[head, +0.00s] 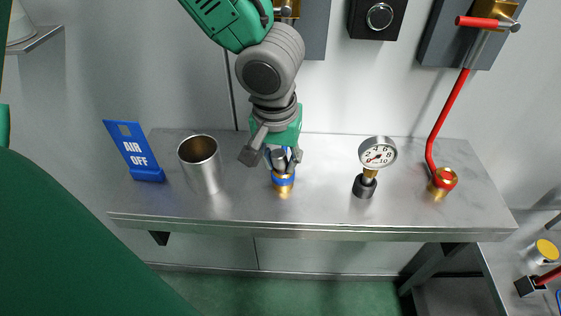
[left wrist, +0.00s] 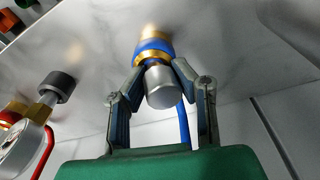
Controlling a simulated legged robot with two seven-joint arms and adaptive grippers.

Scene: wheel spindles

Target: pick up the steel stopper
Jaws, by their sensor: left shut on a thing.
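The steel stopper (left wrist: 165,86) is a short grey cylinder between the fingers of my left gripper (left wrist: 160,66) in the left wrist view. My left gripper is shut on it. Beyond it, in line, is a brass fitting with a blue ring (left wrist: 154,47). I cannot tell whether the stopper is seated in the fitting or just clear of it. In the head view my left gripper (head: 284,160) points down over the brass fitting (head: 283,182), which stands on the steel shelf (head: 320,212). The fingers mostly hide the stopper there. My right gripper is not in view.
A steel cup (head: 202,167) and a blue "AIR OFF" sign (head: 135,152) stand to the left. A pressure gauge (head: 377,153) and a brass fitting with a red hose (head: 440,184) stand to the right. The shelf between the fitting and the gauge is clear.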

